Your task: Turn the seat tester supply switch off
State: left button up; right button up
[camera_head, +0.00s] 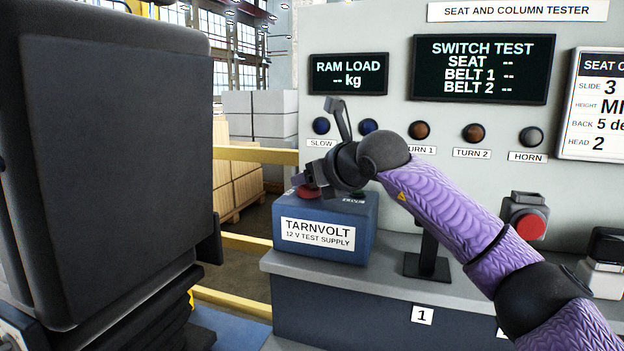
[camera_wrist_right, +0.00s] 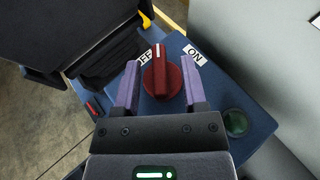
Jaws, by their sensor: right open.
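The blue TARNVOLT 12 V test supply box (camera_head: 324,222) sits on the left end of the grey bench. Its red rotary switch (camera_wrist_right: 161,76) shows in the right wrist view, with a white pointer line towards the top of the picture. The OFF label (camera_wrist_right: 146,55) is partly hidden at the knob's upper left; the ON label (camera_wrist_right: 194,55) is at its upper right. My right gripper (camera_wrist_right: 160,66) is open, with one finger on each side of the knob and small gaps visible. In the head view, my right gripper (camera_head: 316,176) partly hides the red knob (camera_head: 306,192).
A dark green round lamp (camera_wrist_right: 236,122) is on the supply box. A large black seat back (camera_head: 115,165) stands left of the box. The tester panel (camera_head: 400,30) rises behind the bench. A red push button (camera_head: 529,226) stands to the right.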

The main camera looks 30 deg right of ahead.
jog(key=shift+c, duration=0.2)
grip_shut()
pick_arm(q)
jog(key=shift+w+d, duration=0.1)
jog(key=shift+w, duration=0.05)
